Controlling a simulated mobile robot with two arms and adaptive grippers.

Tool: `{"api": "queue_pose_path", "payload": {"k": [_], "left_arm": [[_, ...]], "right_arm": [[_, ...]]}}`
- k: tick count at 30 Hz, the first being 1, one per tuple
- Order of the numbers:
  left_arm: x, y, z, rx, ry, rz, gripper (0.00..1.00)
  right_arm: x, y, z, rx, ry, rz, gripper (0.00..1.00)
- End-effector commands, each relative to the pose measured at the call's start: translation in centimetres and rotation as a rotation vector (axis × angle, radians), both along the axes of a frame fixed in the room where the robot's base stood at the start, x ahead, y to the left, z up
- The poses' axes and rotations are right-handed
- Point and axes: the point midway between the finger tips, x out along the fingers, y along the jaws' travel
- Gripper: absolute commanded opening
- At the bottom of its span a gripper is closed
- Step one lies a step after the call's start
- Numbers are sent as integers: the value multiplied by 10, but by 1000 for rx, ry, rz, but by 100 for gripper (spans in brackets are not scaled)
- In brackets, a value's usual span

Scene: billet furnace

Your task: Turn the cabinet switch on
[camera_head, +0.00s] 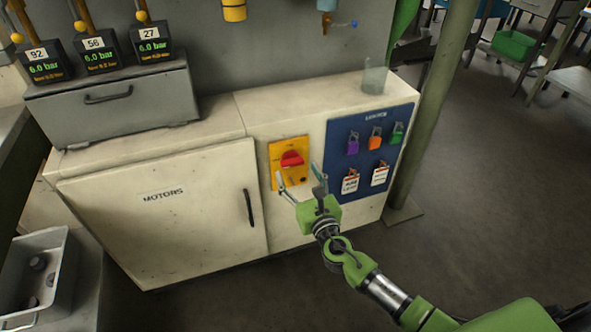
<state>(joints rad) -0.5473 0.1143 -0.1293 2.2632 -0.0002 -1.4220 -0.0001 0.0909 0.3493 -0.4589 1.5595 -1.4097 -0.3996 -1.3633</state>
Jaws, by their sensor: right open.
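The cabinet switch is a red rotary handle (291,159) on a yellow plate (276,153), on the front of the white cabinet (235,243) to the right of its door. The handle looks roughly level, tilted slightly. My right gripper (299,178) is green with two spread fingers, open and empty. Its fingertips are just below and around the lower part of the switch plate. I cannot tell whether a finger touches the plate. My left gripper is not in view.
A blue lockout board (366,134) with padlocks and tags is right of the switch. The door marked MOTORS (165,215) is shut. A glass (374,79) and a grey box (110,108) stand on top.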

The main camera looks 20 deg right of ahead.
Motion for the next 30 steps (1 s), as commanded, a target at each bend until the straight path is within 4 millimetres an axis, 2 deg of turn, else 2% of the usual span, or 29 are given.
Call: {"api": "queue_pose_path", "payload": {"k": [1,6,17,21,22,30], "left_arm": [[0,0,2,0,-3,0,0],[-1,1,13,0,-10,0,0],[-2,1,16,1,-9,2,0],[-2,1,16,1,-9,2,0],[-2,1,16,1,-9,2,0],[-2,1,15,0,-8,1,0]], "right_arm": [[8,0,0,0,-1,-1,64],[24,1,0,2,0,-1,64],[28,1,0,2,1,0,64],[28,1,0,2,1,0,30],[28,1,0,2,1,0,26],[28,1,-1,13,1,0,26]]}}
